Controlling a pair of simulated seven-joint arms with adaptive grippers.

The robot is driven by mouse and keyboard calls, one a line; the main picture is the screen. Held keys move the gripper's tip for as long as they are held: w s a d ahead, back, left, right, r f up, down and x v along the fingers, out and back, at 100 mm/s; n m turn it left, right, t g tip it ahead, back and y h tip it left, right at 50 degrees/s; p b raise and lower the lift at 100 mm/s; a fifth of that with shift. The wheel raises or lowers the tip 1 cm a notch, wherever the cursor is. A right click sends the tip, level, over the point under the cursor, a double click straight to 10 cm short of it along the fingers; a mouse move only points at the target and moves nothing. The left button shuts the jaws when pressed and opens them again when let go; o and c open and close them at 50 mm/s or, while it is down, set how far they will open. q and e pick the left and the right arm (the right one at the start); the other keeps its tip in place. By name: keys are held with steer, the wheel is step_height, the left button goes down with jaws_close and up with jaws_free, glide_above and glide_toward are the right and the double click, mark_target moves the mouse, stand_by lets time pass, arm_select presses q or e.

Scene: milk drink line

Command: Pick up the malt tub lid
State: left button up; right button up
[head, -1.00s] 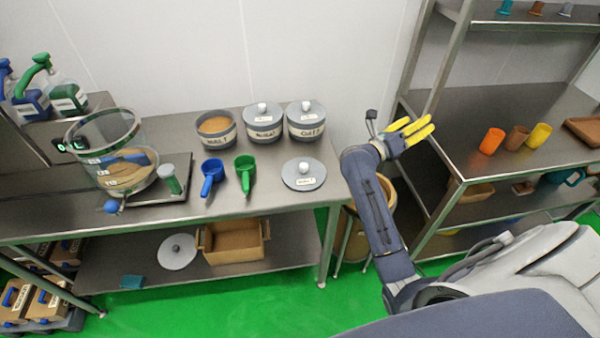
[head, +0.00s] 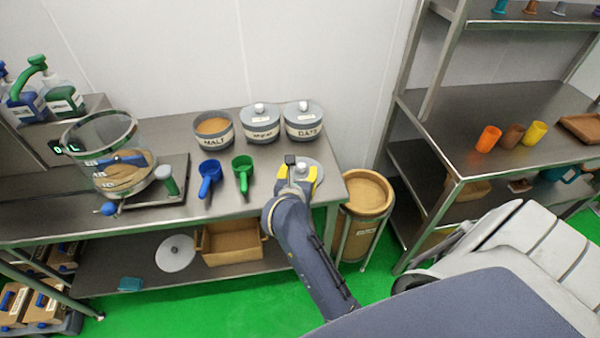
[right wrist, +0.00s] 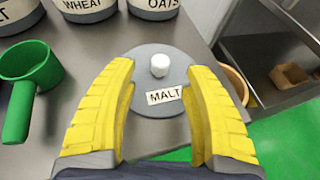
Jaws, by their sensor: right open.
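The malt tub lid (right wrist: 160,86) is a grey disc with a white knob and a MALT label, flat on the steel table in the right wrist view. In the head view the lid (head: 311,165) is partly hidden behind my right gripper (head: 298,178). In the right wrist view my right gripper (right wrist: 160,110) is open, its yellow fingers on either side of the lid's near part, with nothing held. The open malt tub (head: 214,130) stands at the back of the table, full of brown powder. My left gripper is not in view.
Lidded wheat (head: 263,126) and oats (head: 303,122) tubs stand behind the lid. A blue scoop (head: 209,176) and a green scoop (head: 243,172) lie to its left. A brown bin (head: 366,194) stands on the floor right of the table.

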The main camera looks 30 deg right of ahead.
mark_target(301, 168)
steer(key=shift+x, duration=2.6)
jaws_close()
